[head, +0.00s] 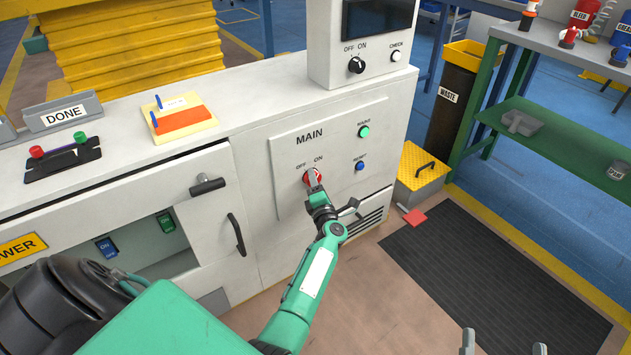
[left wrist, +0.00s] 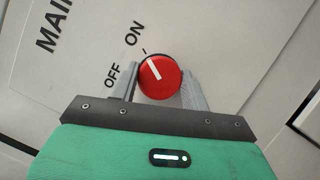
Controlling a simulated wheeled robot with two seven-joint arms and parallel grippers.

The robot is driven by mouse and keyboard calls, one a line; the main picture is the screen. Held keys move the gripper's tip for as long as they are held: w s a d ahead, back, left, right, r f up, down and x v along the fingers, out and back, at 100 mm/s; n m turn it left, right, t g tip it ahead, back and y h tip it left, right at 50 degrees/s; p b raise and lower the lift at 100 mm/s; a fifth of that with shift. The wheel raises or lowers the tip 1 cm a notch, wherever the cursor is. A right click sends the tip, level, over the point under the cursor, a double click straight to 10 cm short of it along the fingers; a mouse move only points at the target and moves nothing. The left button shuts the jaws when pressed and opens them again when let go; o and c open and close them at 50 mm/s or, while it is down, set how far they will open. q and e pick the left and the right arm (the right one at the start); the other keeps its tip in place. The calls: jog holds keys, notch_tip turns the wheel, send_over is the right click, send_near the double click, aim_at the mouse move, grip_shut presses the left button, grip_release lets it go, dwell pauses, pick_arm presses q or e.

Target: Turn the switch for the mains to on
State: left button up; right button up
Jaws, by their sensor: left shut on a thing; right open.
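The red mains switch (head: 310,178) is a round knob on the white MAIN panel (head: 287,150), below the words OFF and ON. In the left wrist view the red knob (left wrist: 161,84) has a white pointer line aimed up and left, towards the tick by ON. My left gripper (head: 315,184) is shut on the knob; its grey fingers sit on either side of it in the left wrist view (left wrist: 160,92). My right gripper (head: 504,347) is open and empty at the bottom right, cut off by the picture's edge.
A green button (head: 364,132) and a blue button (head: 360,166) are right of the knob. A black OFF/ON knob (head: 356,65) is on the box above. A cabinet door with a black handle (head: 236,235) is to the left. A dark mat (head: 490,275) lies on the floor.

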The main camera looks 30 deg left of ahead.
jog(key=shift+f, duration=0.2)
pick_arm(q)
jog(key=o, duration=1)
jog(key=shift+d+f, duration=0.1)
